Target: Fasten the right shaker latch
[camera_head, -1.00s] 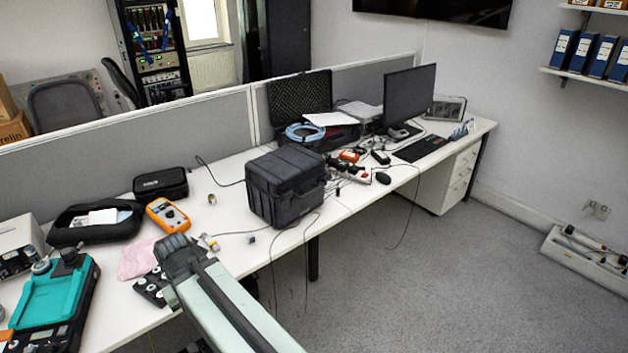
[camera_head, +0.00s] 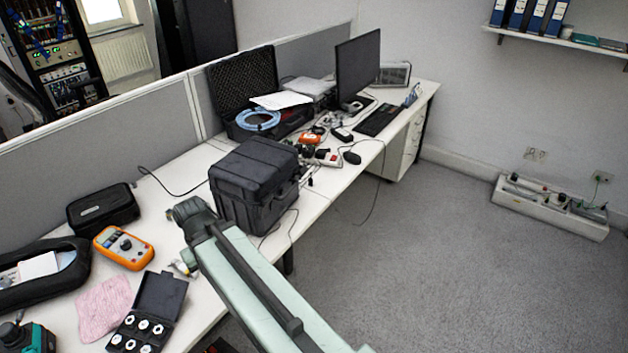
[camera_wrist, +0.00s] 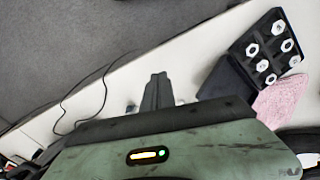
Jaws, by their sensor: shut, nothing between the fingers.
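A teal and black device (camera_head: 35,340), possibly the shaker, is cut off at the lower left corner of the head view. No latch can be made out on it. My gripper (camera_wrist: 157,90) is shut and empty in the wrist view, over the white desk's edge. In the head view my arm's far end is in front of the black hard case (camera_head: 258,185), and the fingers cannot be told apart there.
On the desk (camera_head: 215,325) lie an orange multimeter (camera_head: 123,247), a pink cloth (camera_head: 105,308), an open black box of several white-topped pieces (camera_head: 150,318) and a black pouch (camera_head: 102,210). Cables hang over the front edge.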

